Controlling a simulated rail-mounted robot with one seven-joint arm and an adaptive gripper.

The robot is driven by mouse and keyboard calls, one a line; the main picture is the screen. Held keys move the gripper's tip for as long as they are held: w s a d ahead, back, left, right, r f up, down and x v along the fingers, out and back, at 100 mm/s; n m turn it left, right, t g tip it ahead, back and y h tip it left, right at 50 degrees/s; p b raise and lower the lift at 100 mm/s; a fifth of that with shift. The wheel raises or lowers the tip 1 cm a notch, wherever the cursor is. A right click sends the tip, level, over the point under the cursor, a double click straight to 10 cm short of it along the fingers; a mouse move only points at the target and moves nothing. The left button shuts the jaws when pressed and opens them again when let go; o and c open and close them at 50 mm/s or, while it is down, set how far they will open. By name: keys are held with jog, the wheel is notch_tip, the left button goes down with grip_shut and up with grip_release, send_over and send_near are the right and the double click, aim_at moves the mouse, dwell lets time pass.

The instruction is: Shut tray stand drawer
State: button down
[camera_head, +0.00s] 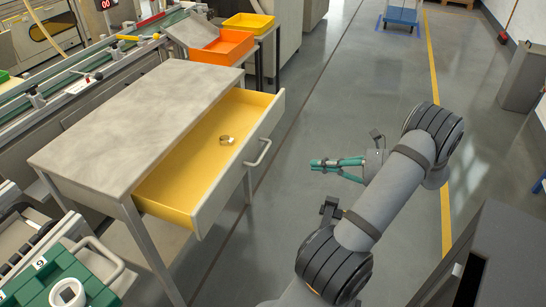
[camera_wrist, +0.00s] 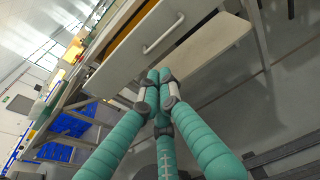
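The tray stand (camera_head: 135,118) is a grey-topped table at left centre. Its drawer (camera_head: 240,165) is pulled well out toward the right, with a grey front and yellow inside. A small metal ring-shaped item (camera_head: 227,140) lies in the drawer. The bar handle (camera_head: 258,153) is on the drawer front; the handle also shows in the wrist view (camera_wrist: 163,35), above the fingertips. My gripper (camera_head: 318,163) has teal fingers and is to the right of the drawer front, apart from it. In the wrist view the fingertips (camera_wrist: 158,76) are together with nothing held.
An orange tray (camera_head: 222,47) and a yellow tray (camera_head: 250,23) stand behind the table. A green case (camera_head: 60,280) is at lower left. A dark cabinet (camera_head: 500,255) is at lower right. The floor between drawer and yellow line is clear apart from my arm.

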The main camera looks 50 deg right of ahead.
jog(key=r+b+x, duration=0.1)
jog(key=b+x, duration=0.1)
jog(key=x, duration=1.2)
jog(key=shift+w, duration=0.2)
